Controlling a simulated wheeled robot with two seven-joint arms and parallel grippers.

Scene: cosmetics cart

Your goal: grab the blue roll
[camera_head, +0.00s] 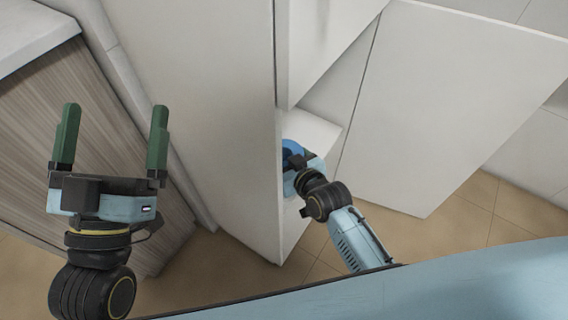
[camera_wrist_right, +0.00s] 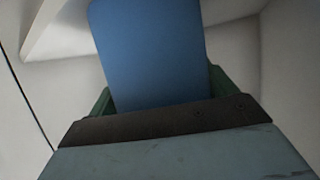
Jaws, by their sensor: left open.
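The blue roll (camera_wrist_right: 150,50) fills the middle of the right wrist view, its flat blue side rising above the gripper body. My right gripper (camera_wrist_right: 161,92) has a green finger showing at each side of the roll. The roll hides most of the fingers, so I cannot tell whether they press on it or only stand around it. In the head view the right gripper (camera_head: 303,172) reaches into a white cabinet, and a bit of the blue roll (camera_head: 291,147) shows there. My left gripper (camera_head: 114,130) is open and empty, with green fingers pointing up the picture.
The white cabinet's tall panel (camera_head: 210,100) stands left of the right gripper. A white door-like panel (camera_head: 450,90) is at the right. A wood-grain unit (camera_head: 85,130) with a pale top is at the left. Tan tiled floor (camera_head: 490,210) shows below.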

